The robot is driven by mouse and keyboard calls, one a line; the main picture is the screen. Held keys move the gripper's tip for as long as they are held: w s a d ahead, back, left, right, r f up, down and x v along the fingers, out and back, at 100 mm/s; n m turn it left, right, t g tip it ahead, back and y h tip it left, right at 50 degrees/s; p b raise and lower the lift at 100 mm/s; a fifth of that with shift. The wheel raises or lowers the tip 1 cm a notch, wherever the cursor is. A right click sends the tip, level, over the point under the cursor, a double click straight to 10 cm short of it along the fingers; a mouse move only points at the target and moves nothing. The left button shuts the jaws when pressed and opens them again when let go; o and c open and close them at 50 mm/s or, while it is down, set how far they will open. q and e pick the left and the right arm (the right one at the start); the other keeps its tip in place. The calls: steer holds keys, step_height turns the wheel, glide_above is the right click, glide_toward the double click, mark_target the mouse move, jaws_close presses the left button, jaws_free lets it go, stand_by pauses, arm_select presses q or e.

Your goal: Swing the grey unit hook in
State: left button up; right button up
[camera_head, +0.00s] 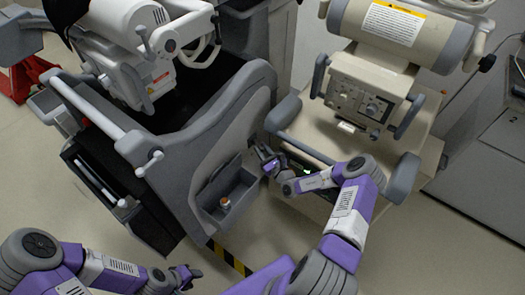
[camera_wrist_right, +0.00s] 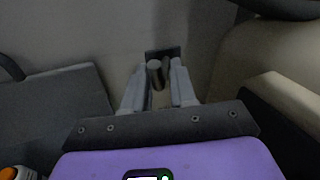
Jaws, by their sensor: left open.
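The grey unit (camera_head: 185,135) is the large machine at left centre in the head view, with a curved side panel. My right gripper (camera_head: 266,160) is at the edge of that panel, in the gap beside the beige cart. In the right wrist view, a short grey metal peg on a dark plate, likely the hook (camera_wrist_right: 154,74), stands between the fingers of my right gripper (camera_wrist_right: 158,75). I cannot tell whether both fingers touch it. In the head view my arm and fingers hide the hook. My left gripper (camera_head: 187,277) is open and empty at the bottom, over the floor.
The beige cart (camera_head: 370,75) stands close on the right, with a grey bumper (camera_head: 402,180) near my right arm. An open grey bin (camera_head: 226,190) with an orange-and-white item juts from the grey unit.

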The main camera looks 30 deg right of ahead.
jaws_close()
arm_select(q)
steer(key=shift+w+d+r+p, duration=0.1)
steer(key=shift+w+r+p, duration=0.2)
steer(key=shift+r+p, duration=0.1)
arm_select(e)
steer(key=shift+a, duration=0.1)
